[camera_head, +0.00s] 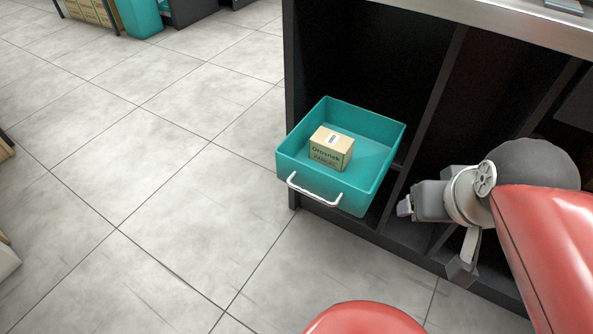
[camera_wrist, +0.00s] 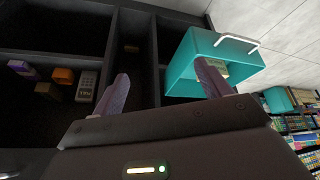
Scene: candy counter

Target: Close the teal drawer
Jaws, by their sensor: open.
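The teal drawer (camera_head: 289,160) is pulled out of the left bay of the dark counter. It has a light metal bar handle (camera_head: 314,192) on its front. A cardboard box (camera_head: 331,147) lies inside it. My gripper (camera_head: 404,208) is to the right of the drawer, apart from it, and points left. In the wrist view the fingers of my gripper (camera_wrist: 166,90) are spread with nothing between them. The drawer (camera_wrist: 199,47) shows there at the upper right, partly behind one finger, with its handle (camera_wrist: 238,42) toward the right.
The dark counter (camera_head: 362,38) has open bays with upright dividers and a light top edge. Small items and a keypad-like device (camera_wrist: 87,86) sit in another bay. The tiled floor (camera_head: 170,170) left of and in front of the drawer is clear. Stocked shelves (camera_wrist: 300,125) stand farther off.

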